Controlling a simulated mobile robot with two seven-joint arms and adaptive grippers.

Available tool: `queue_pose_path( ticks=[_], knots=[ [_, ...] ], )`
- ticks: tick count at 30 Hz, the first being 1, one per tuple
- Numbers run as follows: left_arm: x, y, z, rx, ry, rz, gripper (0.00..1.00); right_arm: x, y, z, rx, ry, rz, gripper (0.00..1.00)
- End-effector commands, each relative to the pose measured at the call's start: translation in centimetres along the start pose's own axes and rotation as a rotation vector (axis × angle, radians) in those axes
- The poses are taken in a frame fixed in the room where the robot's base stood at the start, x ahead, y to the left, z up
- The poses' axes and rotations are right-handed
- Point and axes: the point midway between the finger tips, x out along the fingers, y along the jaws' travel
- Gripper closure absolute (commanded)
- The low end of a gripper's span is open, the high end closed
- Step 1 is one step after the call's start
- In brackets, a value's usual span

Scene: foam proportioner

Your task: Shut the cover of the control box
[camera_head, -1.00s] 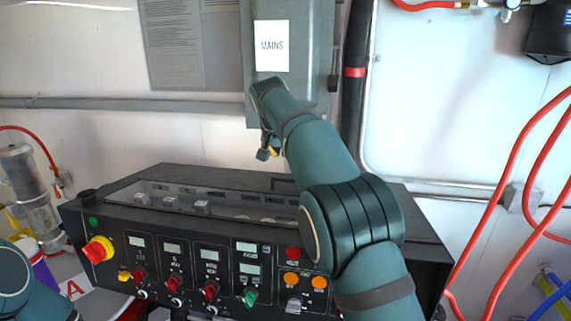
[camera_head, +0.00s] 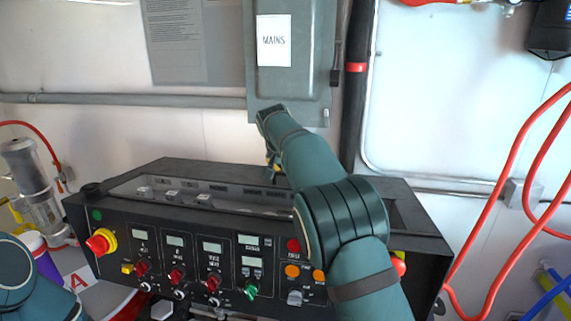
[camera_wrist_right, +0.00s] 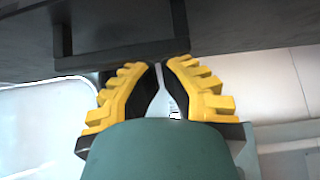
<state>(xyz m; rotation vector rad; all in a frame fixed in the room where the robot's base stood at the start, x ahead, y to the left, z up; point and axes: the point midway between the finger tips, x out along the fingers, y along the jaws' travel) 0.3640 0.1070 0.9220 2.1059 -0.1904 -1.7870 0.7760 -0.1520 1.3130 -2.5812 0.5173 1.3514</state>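The black control box (camera_head: 230,238) stands in the middle of the head view, its knobs and small displays facing me. Its dark cover (camera_head: 185,168) is along the top, behind a long recess with pale parts in it. I cannot tell the cover's exact angle. My right arm crosses over the box, and its gripper (camera_head: 272,170) is at the cover's rear edge, partly hidden by the wrist. In the right wrist view, my yellow-and-black fingertips (camera_wrist_right: 163,64) are nearly together, just at a dark handle-like bar (camera_wrist_right: 120,54) on a dark surface. Nothing shows between them. My left gripper is out of view.
A grey MAINS box (camera_head: 290,65) hangs on the wall behind, with a horizontal pipe (camera_head: 120,100) left of it. Red hoses (camera_head: 500,200) hang at the right. A clear cylinder (camera_head: 30,170) stands at the left. My right forearm covers the box's right part.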

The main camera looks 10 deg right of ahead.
Motion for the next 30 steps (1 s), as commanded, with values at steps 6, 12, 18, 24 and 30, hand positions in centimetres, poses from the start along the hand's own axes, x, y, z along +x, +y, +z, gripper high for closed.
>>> queue_pose_path(
  ticks=[6,12,18,24,30],
  knots=[
    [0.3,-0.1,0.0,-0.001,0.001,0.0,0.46,-0.8,0.0,0.8,-0.001,0.0,0.0,1.0],
    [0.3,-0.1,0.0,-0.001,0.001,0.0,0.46,-0.9,0.0,0.9,0.0,0.0,0.0,1.0],
    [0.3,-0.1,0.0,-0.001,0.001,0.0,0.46,-0.9,0.0,0.9,0.0,0.0,0.0,1.0],
    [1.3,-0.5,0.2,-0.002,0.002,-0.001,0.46,-1.5,0.0,1.8,0.001,0.0,-0.003,1.0],
    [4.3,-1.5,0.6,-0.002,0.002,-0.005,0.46,-3.7,0.0,4.5,0.0,0.0,-0.004,1.0]
  ],
)
